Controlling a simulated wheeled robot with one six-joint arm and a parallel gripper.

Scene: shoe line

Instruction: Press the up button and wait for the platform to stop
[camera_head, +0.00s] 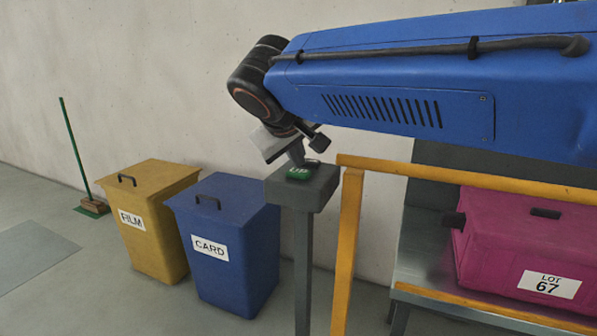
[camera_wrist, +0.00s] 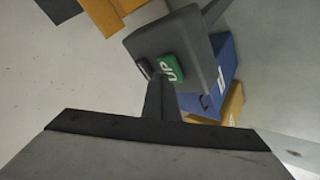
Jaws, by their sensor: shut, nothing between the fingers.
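The green UP button (camera_head: 300,173) sits on top of a grey control post (camera_head: 305,195) in the middle of the head view. My gripper (camera_head: 297,161) is shut and empty, pointing down at the button from just above. The button also shows in the wrist view (camera_wrist: 171,69), with my gripper fingertips (camera_wrist: 158,80) right beside it. I cannot tell whether they touch it. A dark piece next to the button is partly hidden by my fingers. The platform (camera_head: 425,265) stands behind yellow rails at the right and carries a magenta crate marked LOT 67 (camera_head: 500,262).
A yellow FILM bin (camera_head: 150,245) and a blue CARD bin (camera_head: 232,275) stand left of the post. A yellow rail (camera_head: 349,245) stands close on the post's right. A green broom (camera_head: 77,155) leans at the wall.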

